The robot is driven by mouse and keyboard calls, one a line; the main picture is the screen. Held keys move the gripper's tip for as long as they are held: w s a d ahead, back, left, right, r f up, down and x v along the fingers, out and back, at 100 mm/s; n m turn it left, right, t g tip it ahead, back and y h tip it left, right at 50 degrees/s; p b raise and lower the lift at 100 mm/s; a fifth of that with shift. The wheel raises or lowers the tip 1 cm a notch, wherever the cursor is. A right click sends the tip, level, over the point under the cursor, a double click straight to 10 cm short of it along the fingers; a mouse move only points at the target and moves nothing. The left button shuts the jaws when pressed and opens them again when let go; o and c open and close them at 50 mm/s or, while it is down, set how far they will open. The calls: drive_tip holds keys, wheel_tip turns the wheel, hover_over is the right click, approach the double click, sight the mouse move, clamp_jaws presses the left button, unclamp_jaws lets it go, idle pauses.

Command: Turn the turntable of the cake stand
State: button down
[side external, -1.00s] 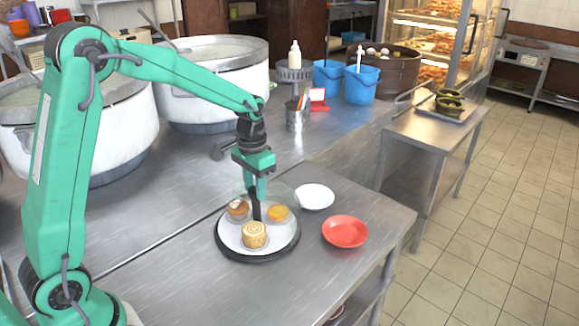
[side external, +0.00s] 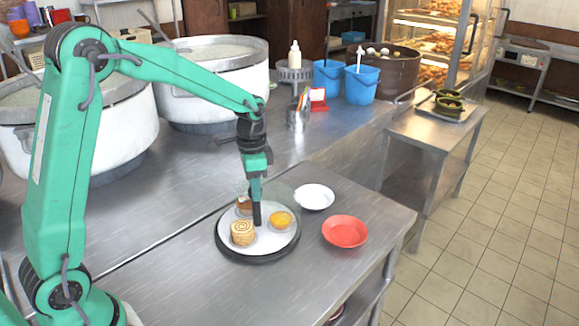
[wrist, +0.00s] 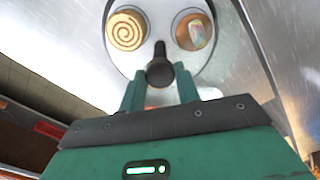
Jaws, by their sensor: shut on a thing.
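The cake stand (side external: 223,245) has a white round turntable (side external: 270,244) on a dark base, on the metal table's near part. Three cakes sit on it: a swirl roll (side external: 242,233) at front left, a yellow cake (side external: 281,219) at right, and a brown cake (side external: 243,204) at the back, partly behind my gripper. A clear cover seems to stand over the back. My gripper (side external: 257,212) points down at the middle of the turntable, shut on a dark knob (wrist: 160,72) between its fingers in the wrist view. The swirl roll (wrist: 126,31) shows there too.
A white plate (side external: 314,197) and a red plate (side external: 345,232) lie close to the right of the stand. Large stockpots (side external: 215,80) stand behind, with blue buckets (side external: 361,84) and a utensil cup (side external: 297,118). The table's front right is bare.

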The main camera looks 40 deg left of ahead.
drive_tip(key=shift+r+m, duration=0.1)
drive_tip(key=shift+m, duration=4.2)
drive_tip(key=c, duration=1)
unclamp_jaws()
drive_tip(key=shift+r, duration=3.9)
